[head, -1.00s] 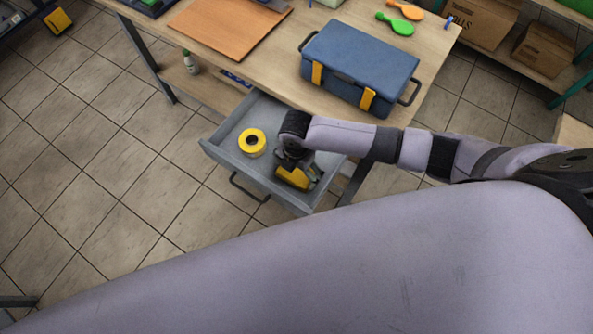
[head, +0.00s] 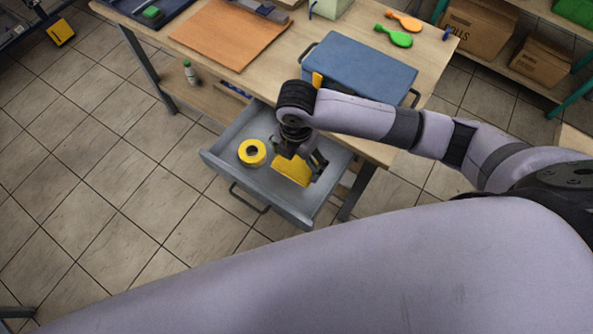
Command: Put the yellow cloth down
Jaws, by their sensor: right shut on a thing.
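The yellow cloth (head: 291,171) is in the open grey drawer area, under my right gripper (head: 305,165). My right gripper points down and is shut on the cloth, partly hiding it. I cannot tell whether the cloth touches the drawer floor. The open drawer (head: 228,147) sticks out from under the table. A roll of yellow tape (head: 252,152) lies in it, left of the cloth. My left gripper is not in view.
The wooden table (head: 275,70) holds a blue toolbox (head: 358,72), partly behind my right arm, an orange-brown board (head: 228,34) and green and orange paddles (head: 398,38). A small bottle (head: 190,74) stands on the lower shelf. Tiled floor lies clear at left.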

